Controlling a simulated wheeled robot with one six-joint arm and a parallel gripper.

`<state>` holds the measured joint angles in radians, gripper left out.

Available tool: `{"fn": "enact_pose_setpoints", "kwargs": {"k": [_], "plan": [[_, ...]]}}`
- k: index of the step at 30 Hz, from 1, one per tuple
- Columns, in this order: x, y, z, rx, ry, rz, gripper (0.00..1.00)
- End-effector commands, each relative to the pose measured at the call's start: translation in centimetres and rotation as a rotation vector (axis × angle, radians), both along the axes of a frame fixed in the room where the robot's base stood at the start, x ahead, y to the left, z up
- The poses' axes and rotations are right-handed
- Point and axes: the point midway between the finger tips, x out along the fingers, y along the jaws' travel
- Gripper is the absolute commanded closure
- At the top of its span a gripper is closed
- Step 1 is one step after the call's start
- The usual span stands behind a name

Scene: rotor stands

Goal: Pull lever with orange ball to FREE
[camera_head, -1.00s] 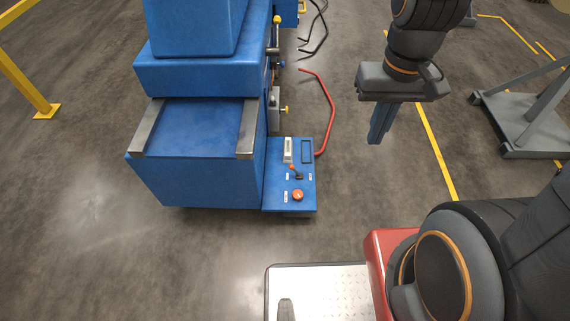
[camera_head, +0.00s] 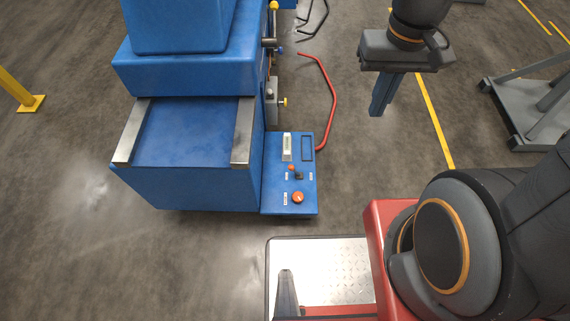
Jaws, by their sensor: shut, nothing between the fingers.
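The blue control panel (camera_head: 272,205) juts out at the front right of the blue rotor stand. A small orange ball (camera_head: 291,167) sits at the upper left of a small black base (camera_head: 299,175) on it; the lever's stem is too small to make out clearly. Small white labels flank the base, their text unreadable. A larger orange-red knob (camera_head: 298,197) is nearer the panel's front edge. My gripper (camera_head: 376,112) points down, shut and empty, in the air to the right of the panel and apart from it.
A red bent bar (camera_head: 333,97) curves out beside the stand, between it and my gripper. A yellow-tipped handle (camera_head: 283,102) sticks out from the stand's side. A grey wheeled frame (camera_head: 535,110) stands at the right.

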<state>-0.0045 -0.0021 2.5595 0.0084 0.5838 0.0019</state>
Motion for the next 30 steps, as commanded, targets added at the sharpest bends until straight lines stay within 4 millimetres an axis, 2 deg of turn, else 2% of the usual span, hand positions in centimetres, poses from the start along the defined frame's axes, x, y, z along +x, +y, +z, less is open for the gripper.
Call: {"fn": "enact_pose_setpoints", "kwargs": {"k": [4,8,18,26,30], "plan": [[1.2,0.6,-1.9,0.001,0.003,0.056,1.0],[3.4,1.8,-5.7,0.004,0.008,0.177,1.0],[10.2,6.2,-17.7,0.015,0.018,0.593,1.0],[14.7,10.3,-27.5,0.026,0.025,0.911,1.0],[16.7,12.6,-33.1,0.031,0.03,1.082,1.0]]}}
